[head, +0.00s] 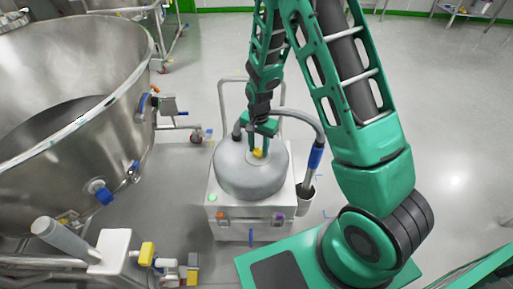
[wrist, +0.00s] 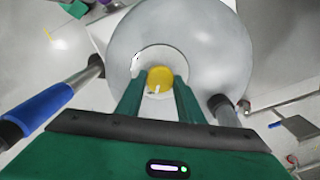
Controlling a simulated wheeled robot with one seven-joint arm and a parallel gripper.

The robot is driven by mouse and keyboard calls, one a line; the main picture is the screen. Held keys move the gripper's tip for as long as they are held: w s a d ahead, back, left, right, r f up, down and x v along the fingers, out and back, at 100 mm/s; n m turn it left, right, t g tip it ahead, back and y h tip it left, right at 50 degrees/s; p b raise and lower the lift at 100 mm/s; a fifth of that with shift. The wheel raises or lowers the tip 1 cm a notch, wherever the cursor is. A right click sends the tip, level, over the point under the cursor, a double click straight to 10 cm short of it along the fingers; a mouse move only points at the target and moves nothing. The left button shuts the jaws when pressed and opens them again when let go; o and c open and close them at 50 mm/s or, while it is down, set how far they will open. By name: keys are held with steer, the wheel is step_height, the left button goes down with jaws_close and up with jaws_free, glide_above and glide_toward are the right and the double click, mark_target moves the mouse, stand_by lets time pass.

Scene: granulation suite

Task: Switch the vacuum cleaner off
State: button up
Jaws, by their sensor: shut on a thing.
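The vacuum cleaner (head: 243,180) has a grey dome on a white box and stands on the floor at the middle of the head view. Its dome (wrist: 210,40) fills the top of the wrist view. A round yellow knob (wrist: 160,76) with a small white mark sits on a pale disc at the dome's centre; it also shows in the head view (head: 259,153). My gripper (wrist: 157,82) reaches down from above, one green finger on each side of the knob, shut on it. In the head view the gripper (head: 260,146) partly hides the knob.
A hose with a blue grip (head: 315,158) curves along the cleaner's right side. A large steel bowl (head: 75,95) stands close on the left. A pipe assembly with yellow and blue parts (head: 120,250) is at the lower left.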

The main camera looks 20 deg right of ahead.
steer(key=n, duration=0.4)
steer(key=shift+w+a, duration=0.2)
steer(key=shift+a, duration=0.05)
steer(key=n, duration=0.4)
steer(key=shift+r, duration=0.1)
steer(key=n, duration=0.4)
steer(key=shift+n, duration=0.3)
steer(key=shift+w+d+n, duration=0.1)
steer(key=shift+d+n, duration=0.05)
steer(key=shift+n, duration=1.65)
steer(key=o, duration=1.1)
steer(key=shift+d, duration=0.1)
steer(key=shift+c, duration=0.2)
